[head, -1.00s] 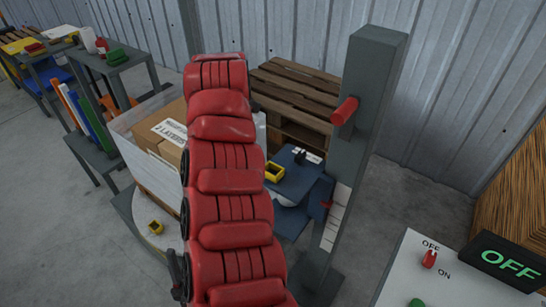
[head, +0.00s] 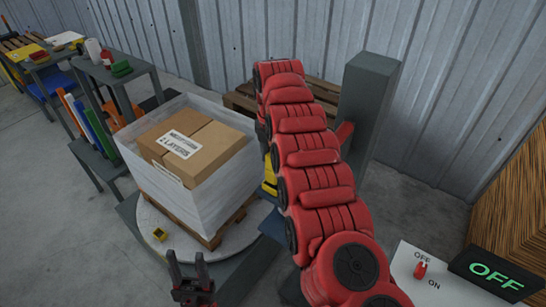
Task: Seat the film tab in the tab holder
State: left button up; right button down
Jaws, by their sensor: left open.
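A small yellow block with a dark opening (head: 159,234), possibly the tab holder, sits on the grey turntable (head: 180,253) in front of the wrapped load. I cannot make out a separate film tab. A yellow part (head: 269,180) shows only in a sliver beside a red segmented arm, which hides most of it. My left gripper (head: 187,258) is at the bottom, below and slightly right of the yellow block. Its fingers are apart, pointing up the picture, with nothing seen between them. My right gripper is not in view.
The load of cardboard boxes (head: 192,146) in pale film stands on a wooden pallet (head: 214,236). The red arm crosses in front of the grey post (head: 371,95). A control panel with a red switch (head: 421,270) and an OFF display (head: 495,272) is at lower right.

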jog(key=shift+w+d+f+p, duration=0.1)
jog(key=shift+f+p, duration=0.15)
jog(key=shift+p, duration=0.25)
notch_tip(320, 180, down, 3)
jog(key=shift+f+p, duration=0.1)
jog(key=shift+p, duration=0.9)
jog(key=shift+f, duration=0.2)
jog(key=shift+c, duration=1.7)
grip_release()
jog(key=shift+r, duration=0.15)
